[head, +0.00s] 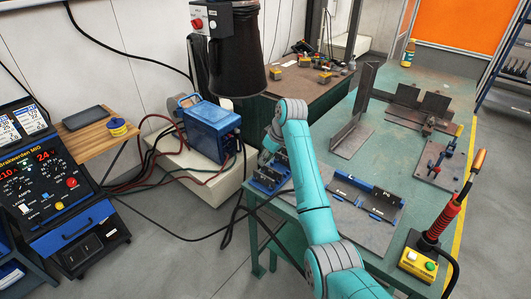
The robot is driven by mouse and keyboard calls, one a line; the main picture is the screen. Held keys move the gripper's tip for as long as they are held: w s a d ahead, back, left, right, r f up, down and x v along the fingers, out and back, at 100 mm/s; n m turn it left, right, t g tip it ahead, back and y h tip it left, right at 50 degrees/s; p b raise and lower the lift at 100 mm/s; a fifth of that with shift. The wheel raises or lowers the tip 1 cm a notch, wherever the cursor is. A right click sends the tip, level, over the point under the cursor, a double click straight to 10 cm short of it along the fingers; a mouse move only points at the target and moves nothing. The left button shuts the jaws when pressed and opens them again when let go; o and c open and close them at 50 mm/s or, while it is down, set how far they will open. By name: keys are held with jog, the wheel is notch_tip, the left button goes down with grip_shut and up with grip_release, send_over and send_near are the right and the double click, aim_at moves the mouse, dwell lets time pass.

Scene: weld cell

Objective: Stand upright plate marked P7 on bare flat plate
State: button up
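My teal arm reaches up and bends down to the left; my gripper (266,157) is at the blue rack, partly hidden by the arm, and its fingers are too small to read. The blue rack (265,184) holds small dark upright plates at the table's left edge. A grey flat plate (362,232) lies on the front of the green table, partly behind my arm. I cannot read P7 on any plate.
A fixture with clamps (435,160) stands at the right. A red-handled torch (447,215) and yellow button box (418,264) occupy the front right corner. A blue machine (209,125) stands left.

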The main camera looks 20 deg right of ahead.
aim_at(266, 176)
jog(key=shift+f, duration=4.35)
grip_shut()
jog(key=shift+r, duration=0.1)
jog(key=shift+r, duration=3.45)
